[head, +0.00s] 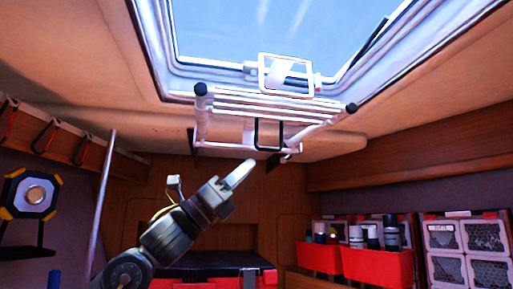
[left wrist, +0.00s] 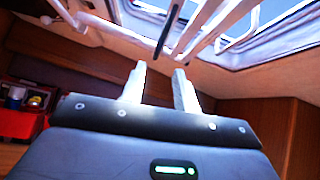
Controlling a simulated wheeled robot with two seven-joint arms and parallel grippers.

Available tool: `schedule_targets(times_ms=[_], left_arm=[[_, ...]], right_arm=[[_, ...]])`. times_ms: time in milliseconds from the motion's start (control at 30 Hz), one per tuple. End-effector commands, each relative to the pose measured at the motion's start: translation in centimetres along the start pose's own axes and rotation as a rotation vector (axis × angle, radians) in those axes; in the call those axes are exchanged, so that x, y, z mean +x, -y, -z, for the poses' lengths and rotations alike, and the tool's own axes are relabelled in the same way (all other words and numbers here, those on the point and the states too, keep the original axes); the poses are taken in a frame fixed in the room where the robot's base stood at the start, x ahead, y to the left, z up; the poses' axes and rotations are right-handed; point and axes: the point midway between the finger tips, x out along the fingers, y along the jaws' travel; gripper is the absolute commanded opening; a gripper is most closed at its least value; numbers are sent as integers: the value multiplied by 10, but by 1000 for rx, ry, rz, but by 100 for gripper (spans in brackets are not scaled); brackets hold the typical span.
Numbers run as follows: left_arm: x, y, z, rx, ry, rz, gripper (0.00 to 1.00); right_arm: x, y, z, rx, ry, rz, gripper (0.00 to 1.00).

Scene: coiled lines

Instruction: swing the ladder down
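The white tubular ladder (head: 262,108) is folded up flat under the open roof hatch, with dark caps at its ends. A black loop handle (head: 257,134) hangs from its near side; a black bar, likely this handle, also shows in the left wrist view (left wrist: 169,28). My left gripper (head: 243,171) points up and right, a little below and left of the handle, apart from it. In the left wrist view its two pale fingers (left wrist: 158,82) stand apart with nothing between them, and the black bar lies beyond their tips. My right gripper is not in view.
The hatch frame (head: 155,45) is overhead. A white square handle (head: 262,75) is at the hatch edge. Red bins (head: 375,268) with bottles and clear-fronted drawers (head: 446,238) stand at right. A pole (head: 101,205) and a work lamp (head: 33,196) are at left.

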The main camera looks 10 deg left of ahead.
Motion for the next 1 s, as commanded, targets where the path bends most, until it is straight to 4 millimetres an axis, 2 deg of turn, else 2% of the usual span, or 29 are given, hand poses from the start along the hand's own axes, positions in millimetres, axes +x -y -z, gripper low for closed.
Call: schedule_targets(times_ms=[167, 400, 533, 700, 1000], left_arm=[[25, 2, -4, -3, 1, 1, 31], [74, 2, -3, -9, 0, 3, 31], [93, 1, -2, -8, 1, 3, 31], [105, 0, -1, -7, 1, 2, 31], [109, 0, 2, -7, 1, 2, 31]], right_arm=[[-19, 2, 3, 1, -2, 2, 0], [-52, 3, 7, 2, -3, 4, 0], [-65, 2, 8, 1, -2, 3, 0], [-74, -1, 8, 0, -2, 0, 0], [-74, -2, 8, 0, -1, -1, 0]])
